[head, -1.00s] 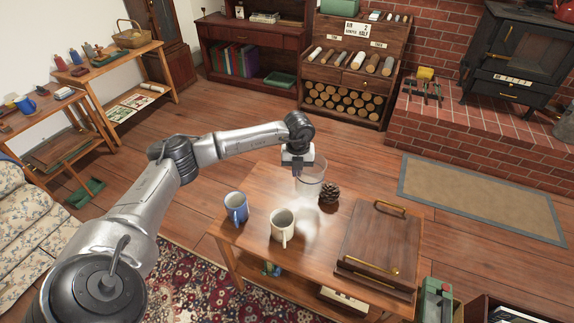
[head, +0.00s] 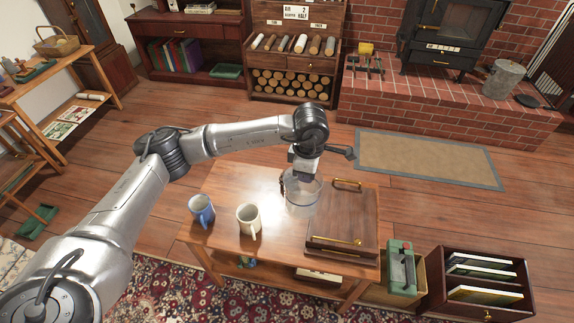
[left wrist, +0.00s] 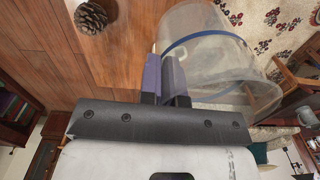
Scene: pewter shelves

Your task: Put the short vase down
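The short vase (head: 301,197) is clear glass with a blue band. In the head view it is over the wooden table (head: 228,180), between the cream mug and the dark wooden case. My left gripper (head: 303,172) is above it with the fingers at its rim. In the left wrist view the fingers (left wrist: 165,80) are close together on the wall of the vase (left wrist: 215,75), which looks tilted in that picture. I cannot tell whether the vase's base touches the table. My right gripper is not in view.
A blue mug (head: 202,211) and a cream mug (head: 248,220) stand left of the vase. A pine cone (left wrist: 91,16) is close by, mostly hidden behind the vase in the head view. A dark wooden case (head: 345,222) covers the table's right part.

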